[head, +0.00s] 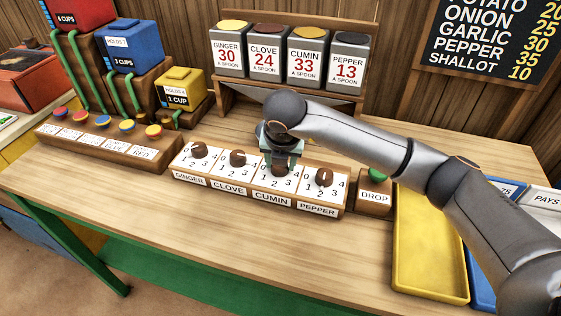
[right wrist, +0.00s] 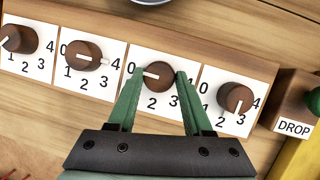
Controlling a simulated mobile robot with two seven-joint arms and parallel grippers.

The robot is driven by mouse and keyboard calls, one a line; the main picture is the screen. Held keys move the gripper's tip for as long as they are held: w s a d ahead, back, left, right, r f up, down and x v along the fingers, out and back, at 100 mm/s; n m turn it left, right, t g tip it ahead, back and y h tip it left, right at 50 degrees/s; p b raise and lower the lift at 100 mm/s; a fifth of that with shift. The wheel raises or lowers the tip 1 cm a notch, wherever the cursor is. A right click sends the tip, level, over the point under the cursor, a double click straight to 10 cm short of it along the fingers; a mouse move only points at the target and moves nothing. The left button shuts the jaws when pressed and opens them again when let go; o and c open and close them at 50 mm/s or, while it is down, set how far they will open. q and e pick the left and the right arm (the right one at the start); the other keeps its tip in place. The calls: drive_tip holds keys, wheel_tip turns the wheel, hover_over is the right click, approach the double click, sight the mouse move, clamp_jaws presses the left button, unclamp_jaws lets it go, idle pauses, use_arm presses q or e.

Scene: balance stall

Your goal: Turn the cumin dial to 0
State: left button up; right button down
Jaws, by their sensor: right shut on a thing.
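The cumin dial (right wrist: 160,76) is a round brown knob on a white plate with numbers 0 to 4. It also shows in the head view (head: 279,170), partly covered by my gripper. Its white pointer points left, at or very near the 0. My right gripper (right wrist: 158,77) has its green fingers on either side of the knob and is shut on it; in the head view the gripper (head: 282,163) comes down over the dial from above. The left finger hides the 1. My left gripper is not in view.
The ginger dial (head: 199,150), clove dial (head: 237,158) and pepper dial (head: 324,177) share the wooden block. A DROP block (head: 373,198) with a green button stands right of it, then a yellow tray (head: 432,284). Spice canisters stand behind on a shelf. The table front is clear.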

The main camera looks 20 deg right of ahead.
drive_tip(key=shift+c, duration=1.6)
unclamp_jaws()
drive_tip(key=shift+r, duration=0.15)
drive_tip(key=v, duration=1.2)
drive_tip(key=shift+s+b, duration=0.15)
drive_tip(key=shift+b, duration=0.15)
drive_tip(key=shift+r, duration=0.1)
